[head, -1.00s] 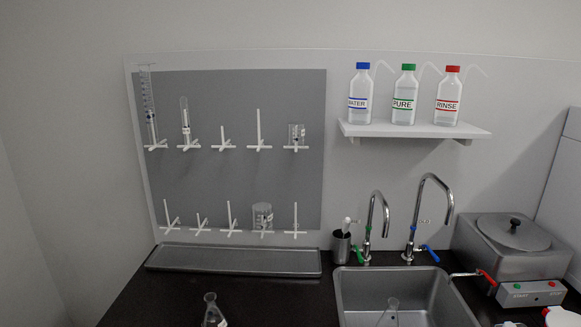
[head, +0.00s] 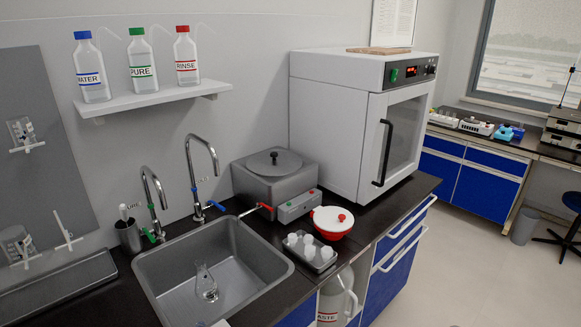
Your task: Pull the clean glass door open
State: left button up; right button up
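A white cabinet (head: 330,95) stands on the dark counter right of the sink, in the head view. Its front has a glass door (head: 405,130) with a black vertical handle (head: 383,153). The door looks shut. A control panel with a green switch and a red display sits above the door. Neither of my grippers shows in the head view.
Left of the cabinet are a grey metal bath (head: 272,175), a red and white pot (head: 332,222), a small tray with white items (head: 311,252) and a sink (head: 215,268) holding a flask. Floor (head: 470,265) in front of the cabinet is clear.

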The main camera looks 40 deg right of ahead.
aim_at(387, 277)
jog(key=z, duration=2.3)
jog(key=i+l+z, duration=0.3)
jog(key=i+l, duration=0.15)
jog(key=i, duration=0.15)
